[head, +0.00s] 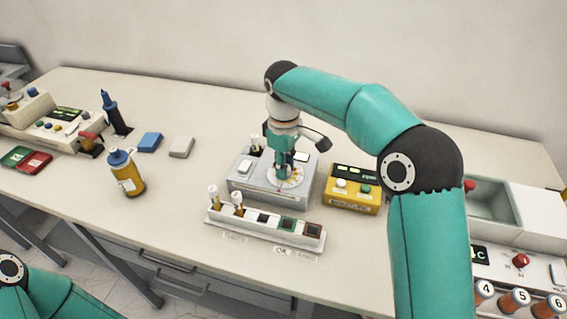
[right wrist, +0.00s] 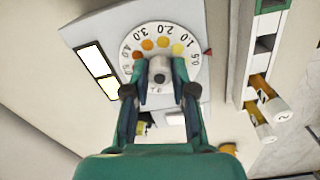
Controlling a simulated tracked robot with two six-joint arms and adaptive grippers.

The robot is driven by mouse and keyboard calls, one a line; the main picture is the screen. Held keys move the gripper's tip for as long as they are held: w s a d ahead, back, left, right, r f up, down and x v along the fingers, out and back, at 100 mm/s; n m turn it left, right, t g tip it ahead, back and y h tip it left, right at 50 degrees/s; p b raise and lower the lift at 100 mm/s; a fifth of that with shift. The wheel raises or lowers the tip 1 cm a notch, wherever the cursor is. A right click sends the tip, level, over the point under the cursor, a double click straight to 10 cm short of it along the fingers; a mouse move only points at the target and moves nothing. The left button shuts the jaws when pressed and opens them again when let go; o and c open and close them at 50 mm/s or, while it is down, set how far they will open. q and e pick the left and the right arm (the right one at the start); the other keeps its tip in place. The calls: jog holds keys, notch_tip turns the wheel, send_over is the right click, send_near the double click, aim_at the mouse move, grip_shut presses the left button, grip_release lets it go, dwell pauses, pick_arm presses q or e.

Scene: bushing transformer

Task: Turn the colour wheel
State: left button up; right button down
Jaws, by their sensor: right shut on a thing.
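The colour wheel (head: 289,178) is a white disc with coloured dots on top of a grey box-shaped device (head: 262,196) near the middle of the table. In the right wrist view the wheel (right wrist: 190,58) shows yellow and orange dots, printed numbers and a central grey knob (right wrist: 158,72). A small red pointer (right wrist: 208,52) sits at its edge. My right gripper (head: 283,168) points down over the wheel; in the right wrist view its two fingers (right wrist: 158,82) are closed on the knob. Part of the wheel's lower side is hidden by the fingers. My left gripper is out of view.
A white rack (head: 255,228) with capped tubes and coloured squares stands in front of the device. A yellow box (head: 352,197) with buttons is close on its right. A yellow bottle (head: 127,174) stands at left. A grey basin (head: 492,203) is at far right.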

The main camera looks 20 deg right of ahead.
jog(key=m+p, duration=0.1)
jog(key=m, duration=0.1)
jog(key=shift+w+r+m, duration=0.1)
jog(key=shift+r+m, duration=0.05)
jog(key=shift+m, duration=0.25)
jog(key=shift+m+p, duration=0.6)
jog(key=shift+m, duration=1.1)
jog(key=c, duration=1)
grip_release()
jog(key=shift+o, duration=0.2)
notch_tip(320, 180, up, 12)
jog(key=shift+a, duration=0.15)
jog(key=shift+f, duration=0.25)
